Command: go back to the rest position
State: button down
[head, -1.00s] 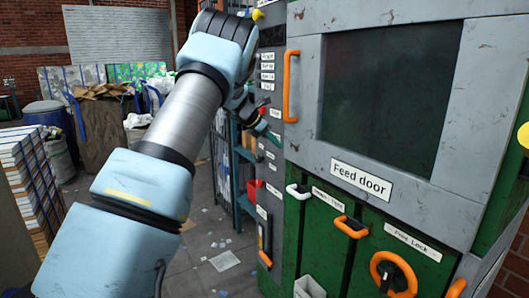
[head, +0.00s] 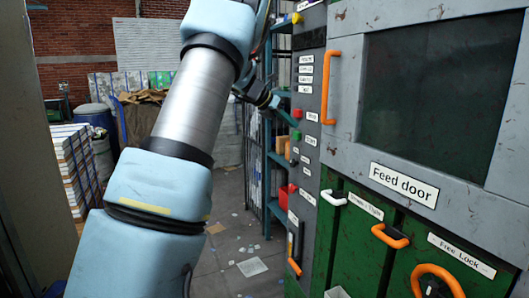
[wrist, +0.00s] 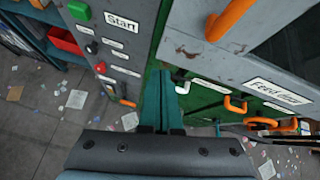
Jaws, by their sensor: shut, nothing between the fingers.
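My arm reaches up across the left half of the head view. My gripper (head: 276,103) is beyond it, small and partly hidden, in front of the grey button panel (head: 312,110) at the machine's left edge. In the wrist view my gripper (wrist: 171,78) shows its two teal fingers together, with nothing between them. They are apart from the machine as far as I can see. The panel (wrist: 115,35) with its green "Start" button (wrist: 79,11) is left of the fingers there, and the feed door (wrist: 215,62) is to the right.
The green machine with its feed door (head: 435,110) and orange handles (head: 390,237) fills the right side. A shelf rack (head: 280,150) stands behind the gripper. Stacked boxes (head: 75,165) and a blue barrel (head: 94,117) are at left. The floor (head: 235,230) between has only scattered paper.

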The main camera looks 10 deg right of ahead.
jog(key=w+a+r+n+t+y, duration=0.1)
jog(key=w+a+n+t+y, duration=0.1)
jog(key=a+n+t, duration=1.05)
jog(key=s+a+f+n+g+y, duration=0.4)
jog(key=a+n+g, duration=0.2)
jog(key=n, duration=0.8)
jog(key=s+a+f+n+g+y, duration=0.2)
jog(key=s+a+f+n, duration=0.1)
jog(key=s+f+n, duration=0.3)
jog(key=s+a+f+n+g+y, duration=0.25)
jog(key=s+a+n, duration=0.2)
jog(key=s, duration=0.35)
jog(key=s+f+n+g, duration=0.2)
jog(key=s+f+n, duration=0.1)
jog(key=s, duration=0.6)
jog(key=s+f+n+g+h, duration=0.1)
jog(key=s+f+n+g, duration=0.1)
jog(key=s+n, duration=0.4)
jog(key=s+f, duration=0.1)
jog(key=s, duration=0.1)
jog(key=shift+s+d+f, duration=0.25)
jog(key=shift+s, duration=0.1)
